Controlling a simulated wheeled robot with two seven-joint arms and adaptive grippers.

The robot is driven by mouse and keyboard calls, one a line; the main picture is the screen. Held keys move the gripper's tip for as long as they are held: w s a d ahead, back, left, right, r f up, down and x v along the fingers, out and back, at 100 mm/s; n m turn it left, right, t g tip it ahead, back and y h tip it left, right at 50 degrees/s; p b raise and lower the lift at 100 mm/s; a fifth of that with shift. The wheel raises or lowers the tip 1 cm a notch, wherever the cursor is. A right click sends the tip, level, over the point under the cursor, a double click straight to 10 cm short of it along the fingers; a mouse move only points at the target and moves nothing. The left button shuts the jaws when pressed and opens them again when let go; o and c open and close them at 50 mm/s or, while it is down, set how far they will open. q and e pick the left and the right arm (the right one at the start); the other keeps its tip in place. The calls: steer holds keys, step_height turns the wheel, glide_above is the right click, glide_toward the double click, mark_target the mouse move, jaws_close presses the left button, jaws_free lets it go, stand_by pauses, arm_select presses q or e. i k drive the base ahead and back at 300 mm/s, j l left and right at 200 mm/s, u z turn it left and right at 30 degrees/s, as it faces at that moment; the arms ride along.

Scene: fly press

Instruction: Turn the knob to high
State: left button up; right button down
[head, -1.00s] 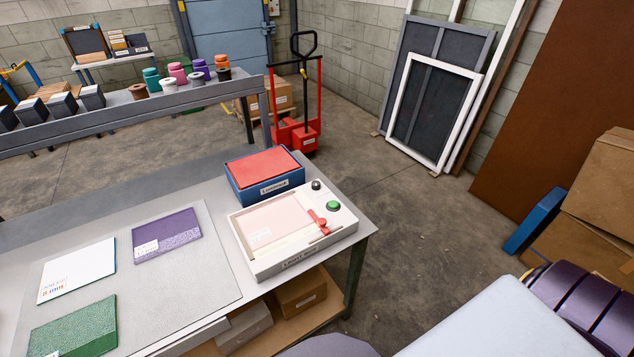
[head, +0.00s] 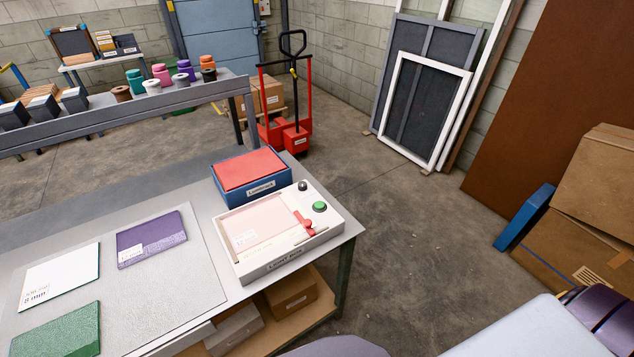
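A low white press box (head: 282,262) sits at the right end of the grey table, with a pale pink sheet (head: 258,222) in its recessed bed. A small dark knob (head: 303,186) stands at its far right corner. A round green button (head: 320,207) is just in front of the knob. A red lever piece (head: 305,223) lies near the bed's right edge. The knob is too small to read its setting. Neither of my grippers shows in the head view; only parts of my own body show at the lower right.
A blue box with a red top (head: 250,176) stands right behind the press. White (head: 62,278), purple (head: 150,240) and green (head: 60,332) pads lie on the grey mat to the left. A red pallet jack (head: 287,130) stands beyond the table.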

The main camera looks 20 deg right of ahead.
mark_target(302, 185)
steer(key=l+z, duration=0.25)
steer(key=z, duration=0.15)
steer(key=l+z, duration=0.25)
steer(key=z, duration=0.2)
steer(key=i+l+z, duration=0.1)
steer(key=l+z, duration=0.15)
steer(key=z, duration=0.15)
